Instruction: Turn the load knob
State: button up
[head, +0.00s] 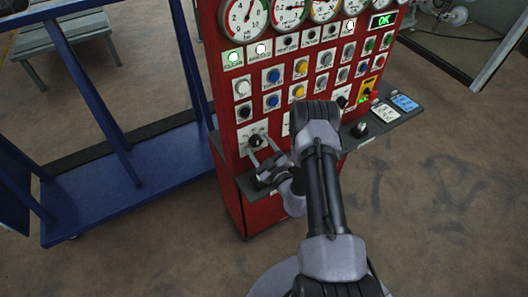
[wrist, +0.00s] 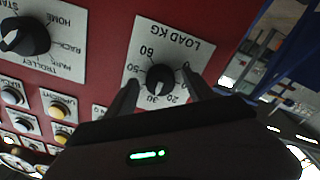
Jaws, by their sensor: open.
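The load knob (wrist: 160,78) is a small black knob on a white plate marked LOAD KG (wrist: 178,42), with numbers such as 60, 50, 30 and 20 around it. In the wrist view the plate looks upside down. My gripper (wrist: 159,80) is open, with one finger on each side of the knob; I cannot tell whether either finger touches it. In the head view the knob (head: 256,140) is low on the left of the red panel, with my gripper (head: 263,152) in front of it.
A second black knob (wrist: 24,37), marked HOME and PARK, is beside the load plate. A grey shelf (head: 402,116) juts out at right. A blue frame (head: 125,187) stands at left.

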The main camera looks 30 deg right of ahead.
jog(key=s, duration=1.7)
jog(key=shift+f+p, duration=0.25)
jog(key=shift+p, duration=0.1)
jog(key=shift+s, duration=0.1)
